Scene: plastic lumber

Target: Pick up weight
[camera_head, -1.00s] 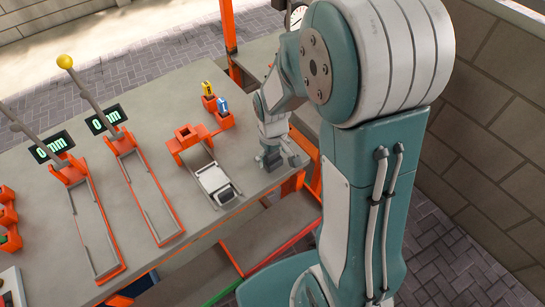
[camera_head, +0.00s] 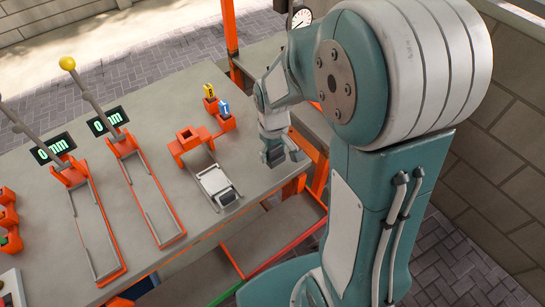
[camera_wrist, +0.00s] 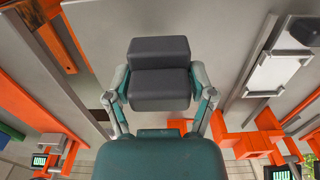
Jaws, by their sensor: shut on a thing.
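The weight is a dark grey stepped block (camera_wrist: 160,92), seen large in the centre of the wrist view. My gripper (camera_wrist: 161,78) has its two fingers on the left and right sides of it and is shut on it. In the head view, my gripper (camera_head: 279,147) is over the near right part of the grey table, with the dark weight (camera_head: 272,157) at its lower end. I cannot tell for certain how far the weight is above the tabletop. Its underside is hidden.
An orange fixture (camera_head: 188,141) with a silver slide (camera_head: 217,186) stands just left of my gripper. Yellow (camera_head: 208,90) and blue (camera_head: 223,106) blocks sit in orange holders behind. Two lever rigs with displays stand further left. The table's front edge (camera_head: 237,212) is close.

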